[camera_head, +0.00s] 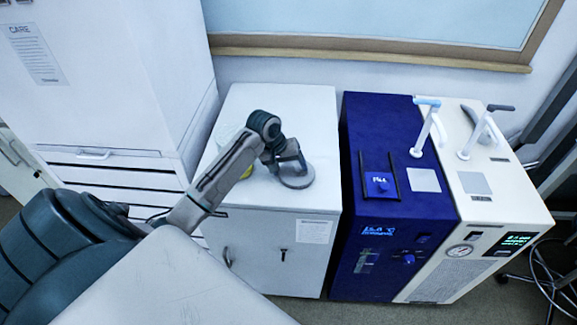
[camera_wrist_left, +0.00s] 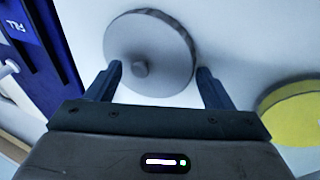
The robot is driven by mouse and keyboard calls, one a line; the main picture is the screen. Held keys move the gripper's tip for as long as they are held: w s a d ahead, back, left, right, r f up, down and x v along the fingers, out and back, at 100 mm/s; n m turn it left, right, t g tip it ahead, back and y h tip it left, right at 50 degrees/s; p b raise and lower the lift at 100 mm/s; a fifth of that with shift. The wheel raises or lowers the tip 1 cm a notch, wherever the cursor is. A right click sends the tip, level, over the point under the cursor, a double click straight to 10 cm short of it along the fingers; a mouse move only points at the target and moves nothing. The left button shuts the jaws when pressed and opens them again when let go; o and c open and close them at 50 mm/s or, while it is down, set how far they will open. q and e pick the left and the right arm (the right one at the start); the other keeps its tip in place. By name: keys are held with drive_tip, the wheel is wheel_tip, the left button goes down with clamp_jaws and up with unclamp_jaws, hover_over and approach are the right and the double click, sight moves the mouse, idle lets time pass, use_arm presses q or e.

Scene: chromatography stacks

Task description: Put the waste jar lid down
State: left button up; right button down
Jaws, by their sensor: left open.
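The lid, a grey disc with a small round knob, lies flat on the white cabinet's top (camera_head: 285,115) in the head view (camera_head: 297,181). It also shows in the left wrist view (camera_wrist_left: 165,35). My left gripper (camera_head: 287,160) is over the lid and open. In the wrist view its two fingertips (camera_wrist_left: 160,72) stand apart on either side of the knob, near the lid's edges. I cannot tell whether they touch it. A round yellow thing (camera_wrist_left: 295,115), possibly the waste jar, is beside the lid, and my arm mostly hides it in the head view.
A dark blue instrument (camera_head: 400,240) and a cream instrument (camera_head: 490,205) stand right of the cabinet, with upright handles on top. A tall white cabinet (camera_head: 130,80) stands left. The white top behind and right of the lid is clear.

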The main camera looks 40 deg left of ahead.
use_arm(q)
drive_tip(key=shift+s+a+f, duration=0.2)
drive_tip(key=shift+s+f, duration=0.15)
drive_tip(key=shift+f, duration=0.15)
drive_tip(key=shift+r, duration=0.1)
drive_tip(key=shift+w+r+b, duration=0.1)
drive_tip(key=shift+r+b, duration=0.2)
drive_tip(key=shift+b, duration=0.05)
drive_tip(key=b+v, duration=0.2)
drive_tip(key=v, duration=1)
drive_tip(key=shift+r, duration=0.45)
drive_tip(key=shift+w, duration=0.15)
drive_tip(key=shift+a+f, duration=0.1)
